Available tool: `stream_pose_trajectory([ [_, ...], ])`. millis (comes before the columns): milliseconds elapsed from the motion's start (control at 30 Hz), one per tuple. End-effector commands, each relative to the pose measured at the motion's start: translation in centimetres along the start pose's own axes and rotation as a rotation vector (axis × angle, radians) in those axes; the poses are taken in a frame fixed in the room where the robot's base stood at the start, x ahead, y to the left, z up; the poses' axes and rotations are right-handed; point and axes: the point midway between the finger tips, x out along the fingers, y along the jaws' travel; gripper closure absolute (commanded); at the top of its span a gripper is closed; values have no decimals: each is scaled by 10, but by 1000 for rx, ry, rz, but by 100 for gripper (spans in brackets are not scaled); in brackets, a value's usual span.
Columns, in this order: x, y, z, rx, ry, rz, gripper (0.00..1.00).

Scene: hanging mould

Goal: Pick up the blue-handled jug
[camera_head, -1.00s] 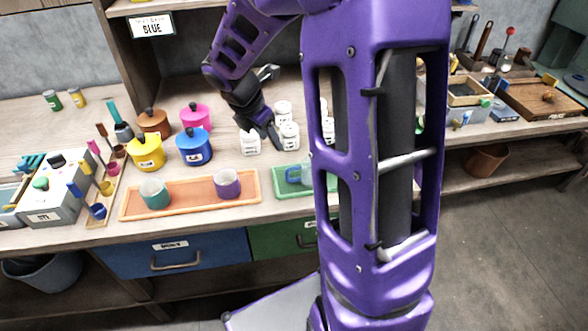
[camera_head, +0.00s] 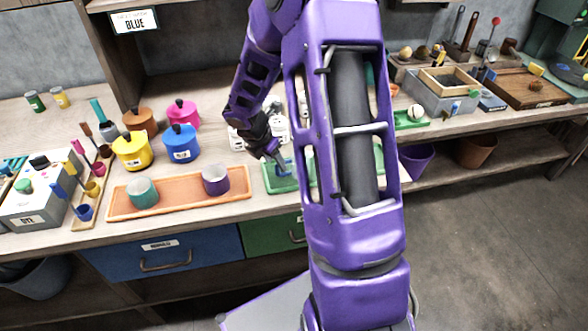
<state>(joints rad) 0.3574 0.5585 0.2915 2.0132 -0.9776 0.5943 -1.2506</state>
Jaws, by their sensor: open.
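The blue-handled jug stands in the green tray (camera_head: 272,184), right of the orange tray. Its blue handle (camera_head: 284,168) shows just left of my arm; its pale, clear-looking body is mostly hidden behind the arm. My gripper (camera_head: 281,162) is open and points down at the handle from behind and above. The fingers are small and dark here, and I cannot tell whether they touch the handle or lie around it.
An orange tray (camera_head: 122,209) with a teal cup (camera_head: 141,191) and a purple cup (camera_head: 215,179) lies to the left. White jars (camera_head: 279,128) stand close behind my gripper. Blue (camera_head: 182,143) and yellow (camera_head: 131,151) lidded pots stand further left.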

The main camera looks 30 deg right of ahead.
Motion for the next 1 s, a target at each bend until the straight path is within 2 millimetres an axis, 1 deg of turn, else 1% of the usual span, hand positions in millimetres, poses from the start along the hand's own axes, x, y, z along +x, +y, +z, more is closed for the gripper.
stream_pose_trajectory([
  [33,12,-1,-2,0,3,-3,47],
  [100,22,-1,-2,-1,2,-3,47],
  [200,32,-1,-2,-1,2,-1,47],
  [300,35,-1,-2,0,1,-1,47],
  [467,35,-1,-1,0,1,0,47],
  [500,35,-1,-1,0,1,0,49],
  [567,35,-1,-1,0,1,-1,60],
  [700,35,-1,-1,0,1,-1,85],
  [800,35,-1,-1,0,1,-1,100],
  [1000,35,-1,-1,0,1,-1,100],
])
